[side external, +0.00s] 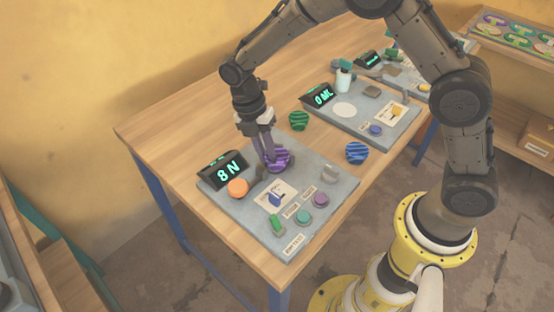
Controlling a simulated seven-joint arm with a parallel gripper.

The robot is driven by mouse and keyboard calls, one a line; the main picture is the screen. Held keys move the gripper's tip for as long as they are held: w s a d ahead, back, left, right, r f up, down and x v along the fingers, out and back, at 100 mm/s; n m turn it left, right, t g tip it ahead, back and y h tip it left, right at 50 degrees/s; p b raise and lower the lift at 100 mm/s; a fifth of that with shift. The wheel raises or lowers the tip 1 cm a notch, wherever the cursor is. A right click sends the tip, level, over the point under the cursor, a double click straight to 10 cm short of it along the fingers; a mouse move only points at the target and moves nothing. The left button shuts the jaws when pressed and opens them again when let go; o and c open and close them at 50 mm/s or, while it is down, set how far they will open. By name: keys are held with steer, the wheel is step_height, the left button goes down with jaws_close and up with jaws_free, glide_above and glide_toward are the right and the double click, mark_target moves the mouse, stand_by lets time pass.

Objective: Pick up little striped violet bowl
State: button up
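The little striped violet bowl (281,157) sits at the back right part of the near grey panel on the wooden table. My gripper (269,158) points down at the bowl's left side, with its fingertips at or just in front of the bowl. The fingers look close together, but I cannot tell whether they grip the rim. Part of the bowl is hidden behind the fingers.
A green striped bowl (298,120) and a blue striped bowl (357,153) stand nearby. A second panel (387,107) lies behind.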

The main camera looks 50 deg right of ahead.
mark_target(284, 163)
jaws_close()
steer(key=shift+r, duration=0.15)
steer(key=shift+r, duration=0.25)
steer(key=r, duration=0.3)
steer(key=shift+s+d, duration=0.1)
steer(key=shift+s, duration=0.15)
steer(key=s+d+r, duration=0.3)
steer(key=s+r, duration=0.6)
steer(key=s, duration=0.4)
steer(key=shift+d+r, duration=0.15)
